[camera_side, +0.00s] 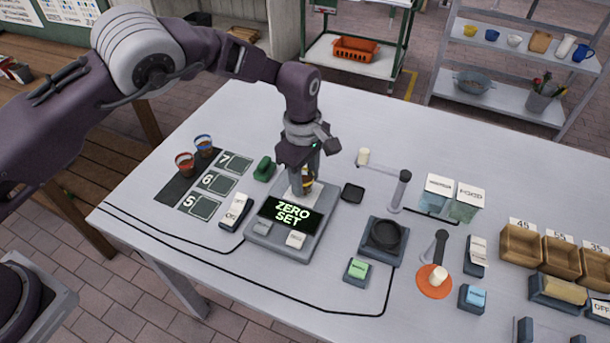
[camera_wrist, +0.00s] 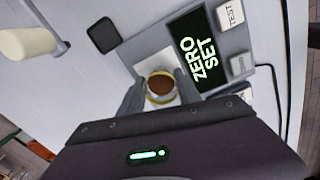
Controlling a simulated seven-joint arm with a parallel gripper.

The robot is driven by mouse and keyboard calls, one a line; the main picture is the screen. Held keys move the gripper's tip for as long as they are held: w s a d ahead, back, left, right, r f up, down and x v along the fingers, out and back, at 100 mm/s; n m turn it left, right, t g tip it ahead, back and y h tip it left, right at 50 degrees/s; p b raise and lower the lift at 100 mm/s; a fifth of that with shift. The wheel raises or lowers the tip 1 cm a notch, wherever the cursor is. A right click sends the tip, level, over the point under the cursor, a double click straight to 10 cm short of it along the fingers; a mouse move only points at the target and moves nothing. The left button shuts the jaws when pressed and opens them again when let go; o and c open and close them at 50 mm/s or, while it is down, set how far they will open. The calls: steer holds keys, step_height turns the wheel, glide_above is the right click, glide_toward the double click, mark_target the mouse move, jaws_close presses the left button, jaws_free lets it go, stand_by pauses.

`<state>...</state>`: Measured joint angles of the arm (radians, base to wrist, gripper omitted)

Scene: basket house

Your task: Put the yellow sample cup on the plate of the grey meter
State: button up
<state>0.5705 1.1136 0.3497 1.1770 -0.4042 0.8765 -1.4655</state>
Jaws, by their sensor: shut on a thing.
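My gripper (camera_side: 304,187) is shut on the yellow sample cup (camera_side: 308,184), directly over the plate of the grey meter (camera_side: 283,244). In the wrist view the cup (camera_wrist: 160,88) shows a yellow-banded rim and brown contents between my fingers. The pale plate (camera_wrist: 149,63) lies right under it; I cannot tell whether the cup's base touches the plate. The meter's screen (camera_side: 284,214) reads "ZERO SET". My fingers hide much of the cup in the side view.
Red-banded (camera_side: 185,163) and blue-banded (camera_side: 203,144) cups stand on a dark strip at the left. A switch block (camera_side: 235,210), a green object (camera_side: 264,169) and a small black square pad (camera_side: 353,192) lie close around the meter. A jointed post (camera_side: 400,190) stands to the right.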

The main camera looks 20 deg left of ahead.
steer(key=shift+f, duration=0.2)
stand_by(0.4)
stand_by(0.3)
steer(key=o, duration=1.9)
step_height(320, 180, up, 8)
steer(key=shift+s, duration=0.1)
